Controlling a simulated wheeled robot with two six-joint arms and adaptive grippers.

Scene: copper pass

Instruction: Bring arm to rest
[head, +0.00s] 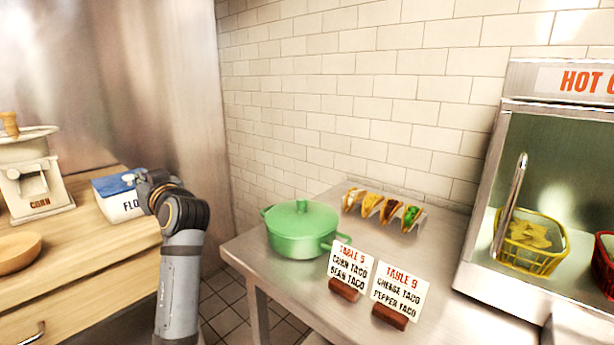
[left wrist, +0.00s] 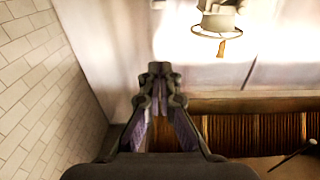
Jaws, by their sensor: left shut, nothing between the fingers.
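My left arm rises from the bottom of the head view, left of the steel table. My left gripper (head: 150,186) is at its top, in front of the flour bag, partly hidden by my own wrist. In the left wrist view its fingers (left wrist: 158,70) meet at the tips, shut and empty. My right gripper is in neither view.
A wooden counter (head: 85,255) at left holds a corn grinder (head: 37,180), a flour bag (head: 115,196) and a wooden bowl (head: 18,252). The steel table (head: 270,280) at right holds a green pot (head: 300,232), tacos (head: 372,205), order cards (head: 400,292) and a hot cabinet (head: 500,150).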

